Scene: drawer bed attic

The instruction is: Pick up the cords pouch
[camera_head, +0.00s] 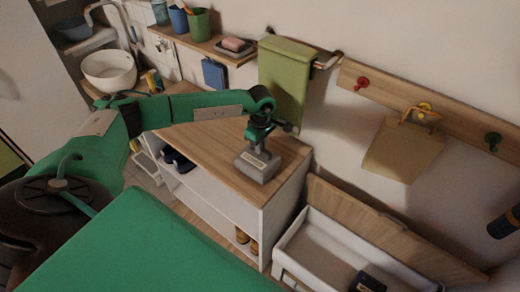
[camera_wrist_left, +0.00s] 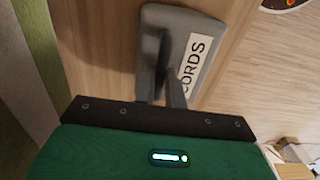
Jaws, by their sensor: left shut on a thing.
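The cords pouch (camera_head: 257,165) is a small grey block-like pouch with a white label, on the wooden cabinet top near its right end. In the left wrist view, the pouch (camera_wrist_left: 205,32) shows its label reading "CORDS". My left gripper (camera_head: 257,148) comes down on the pouch from above. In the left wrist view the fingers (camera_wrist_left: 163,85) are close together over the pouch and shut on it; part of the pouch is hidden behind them. I cannot tell whether the pouch is touching the wood or just above it. My right gripper is not in view.
The cabinet top (camera_head: 205,150) is clear left of the pouch. An open white drawer or box (camera_head: 325,250) with a dark item (camera_head: 368,282) stands at lower right. A green towel (camera_head: 285,75) hangs behind. A wall rail holds pegs and a tan bag (camera_head: 402,150).

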